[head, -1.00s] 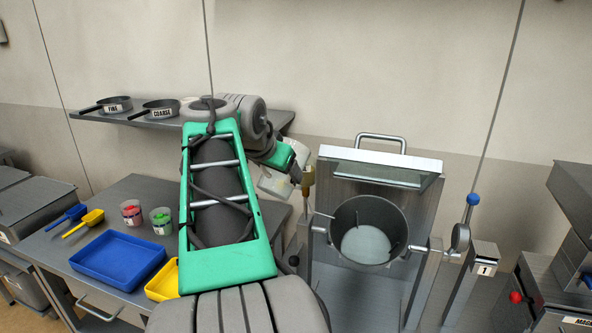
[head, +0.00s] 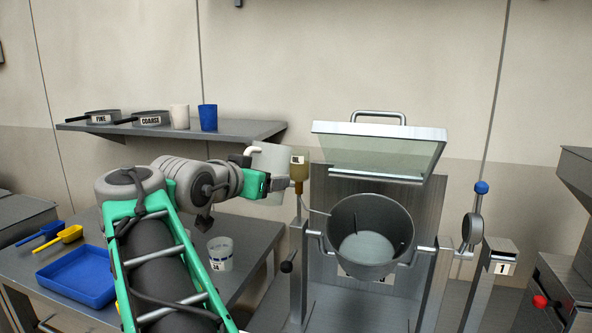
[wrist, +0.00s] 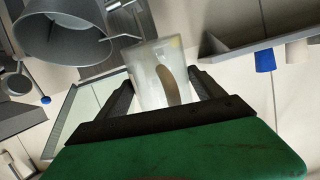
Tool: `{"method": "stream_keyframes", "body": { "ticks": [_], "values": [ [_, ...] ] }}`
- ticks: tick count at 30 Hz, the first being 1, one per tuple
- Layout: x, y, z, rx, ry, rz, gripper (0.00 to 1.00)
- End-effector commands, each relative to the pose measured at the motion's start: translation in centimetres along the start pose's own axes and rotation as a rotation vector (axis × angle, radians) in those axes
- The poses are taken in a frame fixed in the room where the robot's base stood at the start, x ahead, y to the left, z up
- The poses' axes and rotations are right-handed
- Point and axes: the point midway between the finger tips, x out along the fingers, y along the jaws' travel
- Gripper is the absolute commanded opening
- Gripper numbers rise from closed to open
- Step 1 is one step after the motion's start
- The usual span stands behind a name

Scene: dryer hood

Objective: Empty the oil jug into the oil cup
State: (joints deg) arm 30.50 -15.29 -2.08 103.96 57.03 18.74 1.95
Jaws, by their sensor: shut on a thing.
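The oil jug (head: 270,158) is a whitish translucent vessel, held in the air just left of the oil cup in the head view. In the wrist view the jug (wrist: 150,80) stands between my two dark fingers, with a brownish patch showing on it. My gripper (wrist: 162,88) is shut on the jug. The oil cup (head: 299,168) is a small brass-coloured cup with a dark label, on the left side of the drum stand. The jug's rim is about level with the cup's top; no stream of oil shows. The inside of the cup is hidden.
The grey drum (head: 370,235) stands open right of the cup, under a raised clear lid (head: 385,150). A shelf (head: 230,131) behind holds two labelled pans, a white cup and a blue cup (head: 208,117). The left table carries a blue tray (head: 75,276), scoops and a clear tub (head: 220,253).

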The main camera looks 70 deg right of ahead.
Motion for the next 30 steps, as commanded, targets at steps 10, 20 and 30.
{"method": "stream_keyframes", "body": {
  "ticks": [10, 20, 30],
  "values": [
    [0.2, 0.5, 2.3, -0.028, 0.162, 0.002, 0.28],
    [0.0, 0.6, 2.8, -0.051, 0.279, 0.002, 0.28],
    [-3.5, -5.0, 3.5, -0.073, 0.288, -0.140, 0.28]
  ]
}}
